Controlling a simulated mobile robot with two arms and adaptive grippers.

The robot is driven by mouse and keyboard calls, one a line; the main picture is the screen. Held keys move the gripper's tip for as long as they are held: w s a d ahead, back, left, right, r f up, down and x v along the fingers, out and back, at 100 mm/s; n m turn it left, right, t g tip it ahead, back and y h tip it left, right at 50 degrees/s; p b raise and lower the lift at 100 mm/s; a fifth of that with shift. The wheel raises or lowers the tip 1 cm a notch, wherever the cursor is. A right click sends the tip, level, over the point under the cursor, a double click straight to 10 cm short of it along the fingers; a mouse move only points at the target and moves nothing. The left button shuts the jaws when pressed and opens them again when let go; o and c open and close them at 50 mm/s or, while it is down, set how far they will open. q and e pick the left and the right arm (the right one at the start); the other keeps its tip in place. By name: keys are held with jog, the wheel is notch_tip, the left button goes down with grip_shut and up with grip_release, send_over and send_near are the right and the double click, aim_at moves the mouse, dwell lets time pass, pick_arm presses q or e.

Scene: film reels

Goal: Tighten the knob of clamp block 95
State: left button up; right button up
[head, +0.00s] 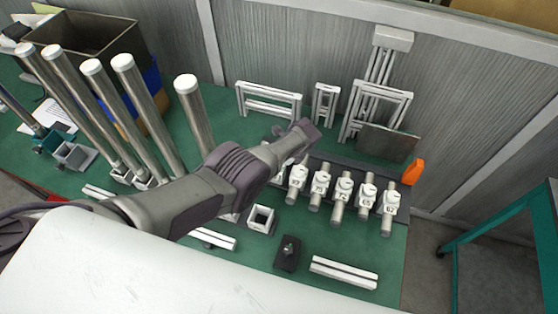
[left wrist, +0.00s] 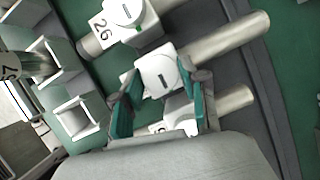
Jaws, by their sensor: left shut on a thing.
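My left gripper (left wrist: 168,80) is shut on the white knob (left wrist: 157,72) of a clamp block, with a teal-padded finger on either side. The knob face has a dark slot. That block's number is hidden by a finger, so I cannot read whether it is 95. Block 26 (left wrist: 103,27) sits beside it, and another block with a partly hidden number (left wrist: 180,108) lies on the other side. In the head view, several white clamp blocks (head: 343,188) on metal rods stand in a row, and my left wrist hides the held block. My right gripper is not in view.
An orange object (head: 413,171) stands at the row's right end. Tall metal cylinders (head: 190,110) rise left of my arm. White frames (head: 268,103) and a grey plate (head: 388,142) stand behind. A dark block (head: 288,253) and a pale bar (head: 343,272) lie in front.

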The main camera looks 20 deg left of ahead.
pick_arm(q)
jog(key=shift+w+r, duration=0.1)
jog(key=o, duration=1.1)
jog(key=shift+o, duration=0.2)
jog(key=shift+d+r, duration=0.3)
jog(key=shift+r, duration=0.25)
jog(key=v, duration=1)
jog(key=shift+s+r, duration=0.2)
jog(key=shift+r, duration=0.1)
jog(key=shift+d, duration=0.15)
